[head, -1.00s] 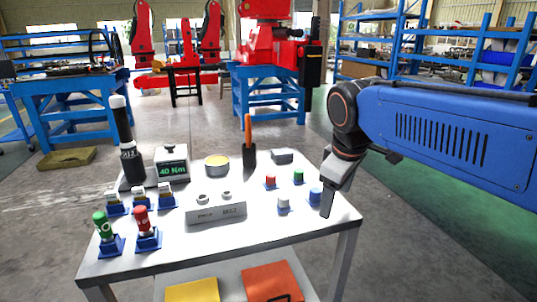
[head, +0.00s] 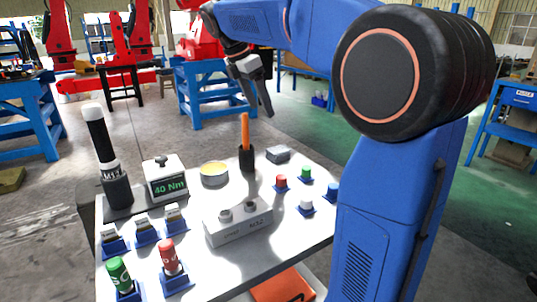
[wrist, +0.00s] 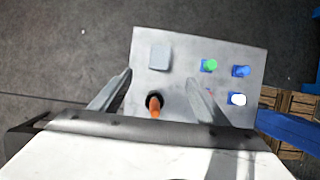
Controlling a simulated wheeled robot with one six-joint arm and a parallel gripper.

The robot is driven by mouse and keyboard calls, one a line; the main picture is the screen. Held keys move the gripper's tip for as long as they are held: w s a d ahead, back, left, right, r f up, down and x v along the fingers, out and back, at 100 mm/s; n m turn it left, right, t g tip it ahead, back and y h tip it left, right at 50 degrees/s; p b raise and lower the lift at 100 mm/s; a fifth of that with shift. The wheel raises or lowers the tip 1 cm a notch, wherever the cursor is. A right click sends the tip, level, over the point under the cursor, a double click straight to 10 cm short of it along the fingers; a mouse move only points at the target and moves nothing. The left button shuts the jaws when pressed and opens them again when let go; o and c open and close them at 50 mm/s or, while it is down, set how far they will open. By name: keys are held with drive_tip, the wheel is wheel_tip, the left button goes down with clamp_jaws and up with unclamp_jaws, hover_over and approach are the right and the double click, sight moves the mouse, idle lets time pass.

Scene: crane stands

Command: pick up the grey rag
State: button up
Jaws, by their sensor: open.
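The grey rag (head: 278,154) is a small folded grey block lying flat near the far right edge of the white table, right of the orange-handled tool. In the wrist view the rag (wrist: 160,57) shows as a pale grey rounded square near the table edge, in line with the gap between the fingers. My gripper (head: 258,93) is open and empty, above and beyond the far side of the table. In the wrist view its two fingers (wrist: 159,80) are spread, with the rag apart from them.
An orange-handled tool (head: 245,132) stands upright in a black holder left of the rag. Red (head: 281,182), green (head: 305,174), white (head: 306,207) and blue (head: 332,190) capped pieces stand in front and right.

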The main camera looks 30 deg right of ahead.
sight(278, 149)
drive_tip(key=x, duration=1.7)
drive_tip(key=shift+f, duration=0.1)
drive_tip(key=shift+c, duration=0.4)
drive_tip(key=c, duration=1.2)
drive_tip(key=shift+o, duration=0.2)
wheel_tip(278, 149, up, 10)
